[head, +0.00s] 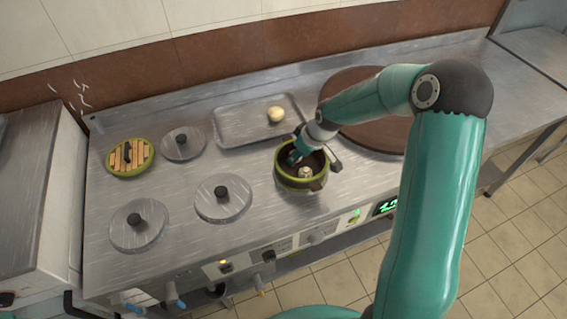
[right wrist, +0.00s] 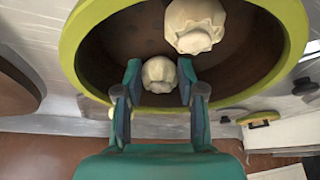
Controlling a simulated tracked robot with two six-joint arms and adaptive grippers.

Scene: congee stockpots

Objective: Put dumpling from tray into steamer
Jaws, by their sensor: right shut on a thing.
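The green-rimmed round steamer (head: 286,180) stands on the steel counter, open at the top. In the right wrist view its green rim (right wrist: 68,50) surrounds two pale dumplings. My right gripper (right wrist: 159,75) reaches inside the rim, its fingers shut on one dumpling (right wrist: 160,76). Another dumpling (right wrist: 195,26) lies inside near it. In the head view the right gripper (head: 298,157) is at the steamer's back side, partly hidden, and one dumpling (head: 306,172) shows inside. The metal tray (head: 236,128) behind the steamer holds one dumpling (head: 276,114). My left gripper is not in view.
A slatted round lid with a green rim (head: 120,167) lies at the left of the counter. A large brown round board (head: 345,88) lies behind my right arm.

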